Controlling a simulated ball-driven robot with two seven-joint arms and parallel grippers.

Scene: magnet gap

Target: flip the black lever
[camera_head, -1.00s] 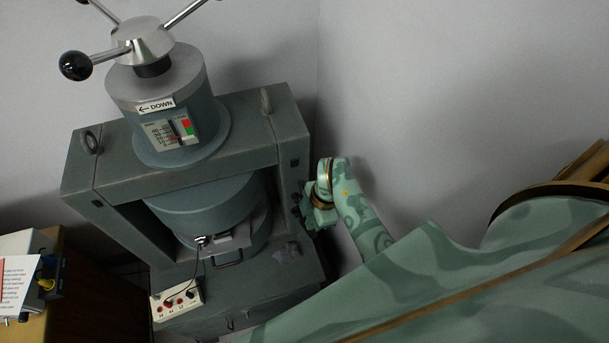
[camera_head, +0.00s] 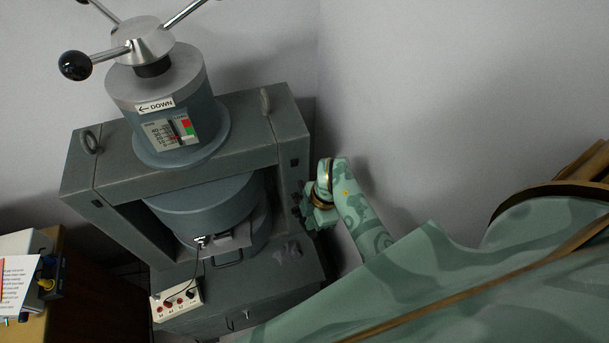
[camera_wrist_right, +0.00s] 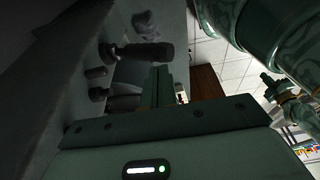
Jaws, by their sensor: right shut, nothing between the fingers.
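In the right wrist view a dark, round-ended lever (camera_wrist_right: 142,51) sticks out from the grey side of the machine, beside smaller dark stubs (camera_wrist_right: 97,93). My right gripper (camera_head: 308,212) is at the right side of the grey-green magnet machine (camera_head: 105,165), low beside its right post. Its fingers (camera_wrist_right: 160,84) are shut with nothing between them, close to the lever; I cannot tell whether they touch it. In the head view the lever is too small and dark to tell apart from the gripper. My left gripper does not show clearly.
A steel spoked wheel with a black knob (camera_head: 74,66) tops the machine. A white socket box (camera_head: 178,302) with a black cable is at its lower front. A wooden cabinet (camera_head: 75,300) stands at left. The grey wall is close behind; the floor right of the machine is mostly hidden by my arm.

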